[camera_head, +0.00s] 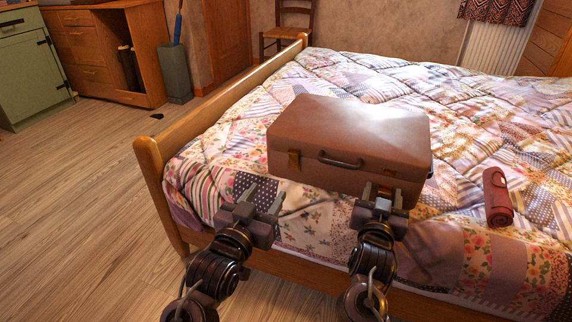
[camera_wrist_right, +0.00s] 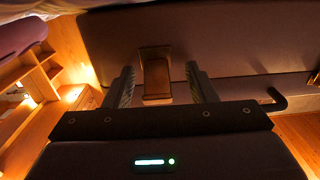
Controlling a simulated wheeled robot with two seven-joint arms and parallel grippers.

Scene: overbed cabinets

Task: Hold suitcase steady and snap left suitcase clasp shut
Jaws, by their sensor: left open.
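The brown suitcase (camera_head: 340,125) lies flat on the bed, lid down, with its dark handle (camera_head: 340,161) facing me. The left clasp (camera_head: 294,162) is a small brass-brown plate on the front; whether it is latched is too small to tell. My left gripper (camera_head: 264,193) is open and empty, in front of and below the left clasp, apart from the suitcase. In the right wrist view that clasp (camera_wrist_right: 155,72) is between the spread fingers, with gaps on both sides.
The patchwork quilt (camera_head: 480,130) covers the bed around the suitcase. A rolled red-brown item (camera_head: 497,197) lies to the right. The wooden bed rail (camera_head: 215,105) runs along the left. The floor (camera_head: 80,200) to the left is mostly clear.

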